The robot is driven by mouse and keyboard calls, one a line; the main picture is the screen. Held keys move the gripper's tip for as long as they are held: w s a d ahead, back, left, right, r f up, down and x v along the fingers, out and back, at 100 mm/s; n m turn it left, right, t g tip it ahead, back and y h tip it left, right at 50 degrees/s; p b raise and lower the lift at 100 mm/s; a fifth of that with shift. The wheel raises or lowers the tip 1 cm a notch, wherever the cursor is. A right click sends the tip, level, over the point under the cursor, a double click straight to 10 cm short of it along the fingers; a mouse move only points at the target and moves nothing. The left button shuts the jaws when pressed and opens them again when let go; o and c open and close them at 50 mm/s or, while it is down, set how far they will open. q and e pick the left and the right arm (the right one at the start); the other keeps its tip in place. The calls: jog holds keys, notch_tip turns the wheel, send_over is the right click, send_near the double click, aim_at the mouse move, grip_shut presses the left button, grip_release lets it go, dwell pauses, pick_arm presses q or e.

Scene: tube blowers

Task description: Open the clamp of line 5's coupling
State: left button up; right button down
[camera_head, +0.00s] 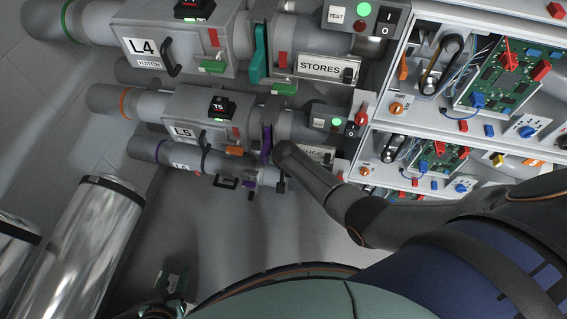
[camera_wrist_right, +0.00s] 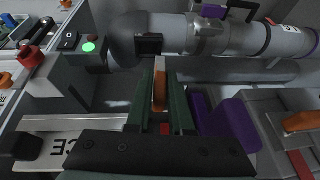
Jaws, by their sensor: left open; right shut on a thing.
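Line 5's pipe carries a box marked L5 (camera_head: 182,132) and, right of it, a coupling with a purple part (camera_head: 266,140); purple also shows in the right wrist view (camera_wrist_right: 240,120). My right gripper (camera_wrist_right: 160,105) is at this coupling. Its green fingers are shut on an orange handle (camera_wrist_right: 160,90), which looks like the clamp's handle. My right wrist hides this handle in the head view. My left gripper (camera_head: 172,284) is open and empty, low at the left, well away from the pipes.
Line 4 (camera_head: 140,47) runs above with a teal coupling (camera_head: 259,55). A lower pipe (camera_head: 145,148) lies close under line 5. A switch box with a green lamp (camera_head: 335,121) stands right of the coupling. A rack of circuit boards (camera_head: 500,75) fills the right. Shiny cylinders (camera_head: 85,240) stand at lower left.

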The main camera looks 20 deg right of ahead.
jog(key=c, duration=0.9)
grip_release()
jog(key=shift+o, duration=0.2)
jog(key=p+v, duration=0.5)
jog(key=v, duration=0.7)
jog(key=shift+r, duration=0.25)
jog(key=shift+s, duration=0.1)
